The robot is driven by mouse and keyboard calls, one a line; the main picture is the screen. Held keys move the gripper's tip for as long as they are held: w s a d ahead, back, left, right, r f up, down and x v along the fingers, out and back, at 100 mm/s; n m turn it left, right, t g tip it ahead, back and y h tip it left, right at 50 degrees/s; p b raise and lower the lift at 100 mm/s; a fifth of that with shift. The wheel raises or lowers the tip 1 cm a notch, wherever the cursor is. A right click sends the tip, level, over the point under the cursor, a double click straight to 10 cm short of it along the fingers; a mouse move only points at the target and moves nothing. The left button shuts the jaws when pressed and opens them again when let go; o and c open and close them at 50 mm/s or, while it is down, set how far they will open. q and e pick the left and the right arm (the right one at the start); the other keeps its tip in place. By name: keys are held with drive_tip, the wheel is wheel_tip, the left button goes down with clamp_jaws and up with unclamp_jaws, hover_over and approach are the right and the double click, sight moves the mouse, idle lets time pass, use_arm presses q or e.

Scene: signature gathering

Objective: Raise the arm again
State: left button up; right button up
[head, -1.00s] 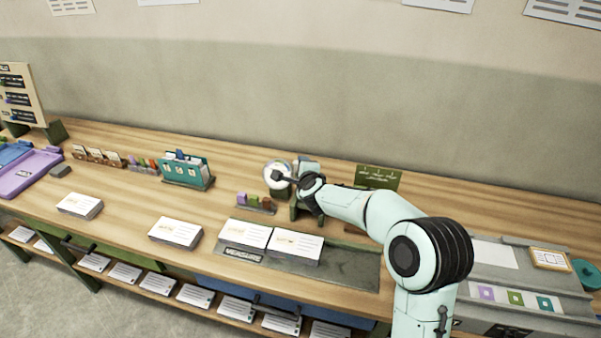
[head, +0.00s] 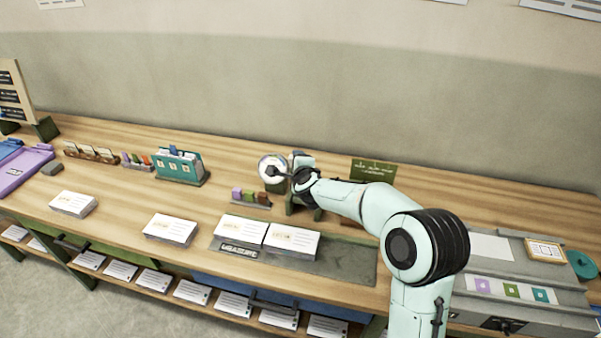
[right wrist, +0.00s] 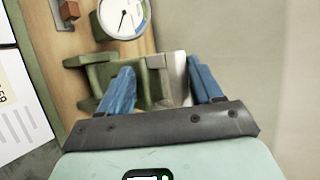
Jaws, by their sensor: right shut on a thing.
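A green stand (right wrist: 98,75) with a light grey upper part (right wrist: 174,68) is in the right wrist view, next to a white round dial with a dark needle (right wrist: 122,17). The dial also shows in the head view (head: 272,166) at the back of the bench. My right gripper (right wrist: 162,82) has its blue fingers on either side of the stand's light grey part and is shut on it. In the head view my right wrist covers much of the stand, and the fingertips are hidden. My left gripper is not in view.
Small coloured blocks (head: 250,198) sit left of the stand. Two card stacks lie on a grey tray (head: 345,263) in front. A green sign (head: 372,172) stands behind my right arm. A teal card holder (head: 180,166) is to the left.

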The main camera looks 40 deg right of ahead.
drive_tip(key=v, duration=1.3)
drive_tip(key=shift+s, duration=0.25)
